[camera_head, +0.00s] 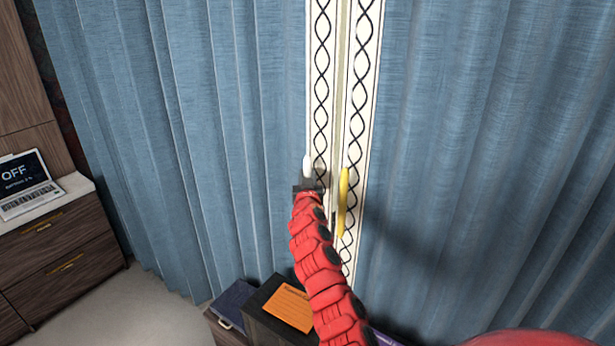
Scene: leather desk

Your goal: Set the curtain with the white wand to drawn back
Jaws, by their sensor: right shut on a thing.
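A blue pleated curtain (190,130) hangs on the left with a white, black-patterned border at its inner edge. The white wand (307,165) hangs at that border; only its upper part shows above my right gripper (307,186). My right gripper is shut on the white wand. A second blue curtain (480,130) hangs on the right with a similar border and a yellow wand (343,200), just right of my arm. The two borders nearly meet, with a narrow strip between them. My left gripper is not in view.
A wooden drawer cabinet (62,250) with a laptop (32,190) on top stands at the left. Below the curtains are a dark box (262,318) with an orange item (289,307) on it, and a dark blue item (233,300) beside it.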

